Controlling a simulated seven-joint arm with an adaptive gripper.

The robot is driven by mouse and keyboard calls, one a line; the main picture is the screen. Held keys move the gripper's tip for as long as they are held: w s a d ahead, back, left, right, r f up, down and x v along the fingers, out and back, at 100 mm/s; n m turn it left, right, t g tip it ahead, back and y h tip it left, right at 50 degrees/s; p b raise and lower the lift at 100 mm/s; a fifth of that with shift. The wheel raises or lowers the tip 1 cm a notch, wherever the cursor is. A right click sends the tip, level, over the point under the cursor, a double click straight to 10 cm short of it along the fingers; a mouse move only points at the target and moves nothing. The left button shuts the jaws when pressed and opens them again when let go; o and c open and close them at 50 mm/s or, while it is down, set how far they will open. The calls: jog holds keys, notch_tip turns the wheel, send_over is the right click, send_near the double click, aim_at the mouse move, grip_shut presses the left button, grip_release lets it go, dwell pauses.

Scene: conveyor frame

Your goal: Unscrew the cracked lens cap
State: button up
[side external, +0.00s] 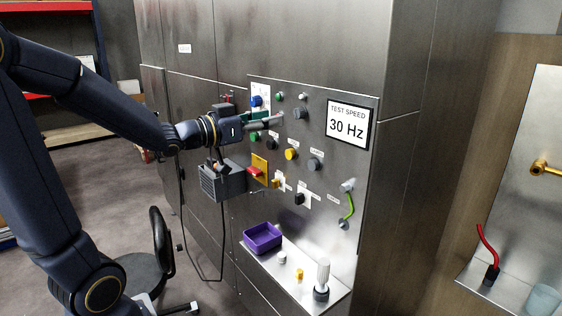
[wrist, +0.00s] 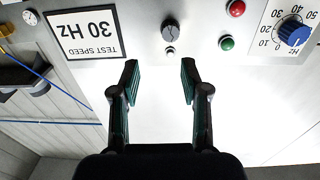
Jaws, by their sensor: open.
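The side external view shows several round lamps and knobs on the steel panel (side external: 340,195), among them a yellow lamp (side external: 291,154), a grey cap (side external: 315,164) and a green lamp (side external: 279,95). My gripper (side external: 276,121) is in front of the upper panel, near a dark grey knob (side external: 299,113). In the wrist view my gripper (wrist: 159,70) is open, with nothing between its fingers. Beyond the fingertips are a small pale cap (wrist: 170,51), a red lamp (wrist: 236,8) and a green lamp (wrist: 227,43).
A "30 Hz" sign (side external: 347,124) is at the panel's upper right, and a blue dial (wrist: 293,33) shows in the wrist view. A purple bin (side external: 262,238), a small yellow part (side external: 299,273) and a white-topped bottle (side external: 322,278) stand on the ledge below. A grey box (side external: 222,181) juts out under my gripper.

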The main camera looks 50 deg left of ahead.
aim_at(297, 114)
jog(key=shift+y, duration=0.3)
jog(key=w, duration=0.3)
jog(key=w+a, duration=0.1)
jog(key=w, duration=0.4)
jog(key=shift+w+a+f, duration=0.15)
jog(key=shift+w+f, duration=0.15)
jog(key=shift+f, duration=0.05)
jog(key=shift+w, duration=0.2)
jog(key=shift+c, duration=0.5)
jog(key=shift+s, duration=0.1)
grip_shut()
jog(key=n, duration=0.7)
jog(key=shift+n, duration=0.3)
jog(key=n, duration=2.1)
jog(key=shift+n, duration=0.3)
jog(key=shift+s+a+n, duration=0.1)
jog(key=shift+a+n, duration=0.1)
jog(key=shift+n, duration=0.1)
jog(key=shift+d, duration=0.15)
jog(key=shift+o, duration=0.3)
grip_release()
